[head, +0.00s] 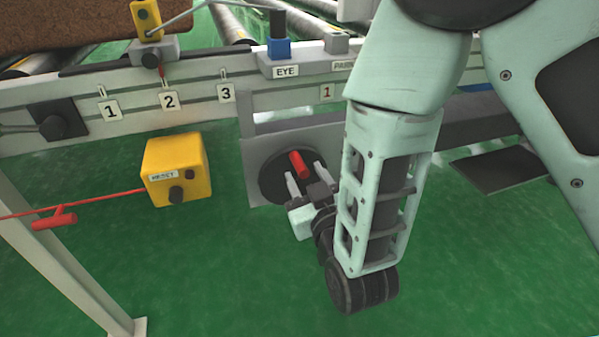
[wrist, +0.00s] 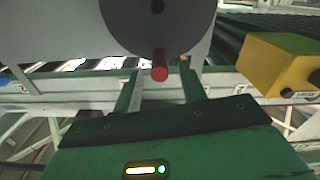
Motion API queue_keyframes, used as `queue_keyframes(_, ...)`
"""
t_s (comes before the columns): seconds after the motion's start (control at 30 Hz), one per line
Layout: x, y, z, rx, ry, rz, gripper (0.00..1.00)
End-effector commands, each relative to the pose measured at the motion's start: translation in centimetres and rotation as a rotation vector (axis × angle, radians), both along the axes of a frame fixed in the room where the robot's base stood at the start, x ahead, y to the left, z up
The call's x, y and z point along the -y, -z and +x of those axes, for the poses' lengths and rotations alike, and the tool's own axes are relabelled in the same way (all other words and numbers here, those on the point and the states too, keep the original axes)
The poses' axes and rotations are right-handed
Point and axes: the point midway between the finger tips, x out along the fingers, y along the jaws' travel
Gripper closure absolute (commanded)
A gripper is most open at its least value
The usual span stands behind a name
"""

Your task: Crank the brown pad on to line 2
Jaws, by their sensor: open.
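The brown pad (head: 75,22) lies on the rollers at the top left of the head view, partly cut off by the frame. The line 2 label (head: 170,101) is on the rail below it, between labels 1 and 3. The crank is a dark round disc (head: 270,178) with a red handle (head: 299,164). My gripper (head: 306,180) is open at the crank, its fingers on either side of the red handle. In the wrist view the handle (wrist: 160,68) stands between the spread fingertips (wrist: 158,84), with gaps on both sides.
A yellow RESET box (head: 176,165) stands left of the crank, with a red pull cord (head: 100,205) beside it. A yellow device (head: 146,20) sits on the rail above label 2. A blue EYE unit (head: 279,47) is further right.

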Motion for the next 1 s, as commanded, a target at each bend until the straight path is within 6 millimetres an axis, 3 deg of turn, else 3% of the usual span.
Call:
queue_keyframes(0.1, -0.5, 0.1, 2.0, 0.003, 0.002, 0.001, 0.59)
queue_keyframes(0.3, -1.1, 0.0, 3.9, 0.001, 0.0, 0.0, 0.59)
queue_keyframes(0.67, -1.2, 0.0, 4.3, 0.0, 0.0, -0.001, 0.59)
queue_keyframes(0.8, -1.2, 0.0, 4.3, 0.0, 0.0, -0.001, 0.97)
queue_keyframes(1.0, -1.2, 0.0, 4.4, -0.001, 0.0, 0.002, 1.0)
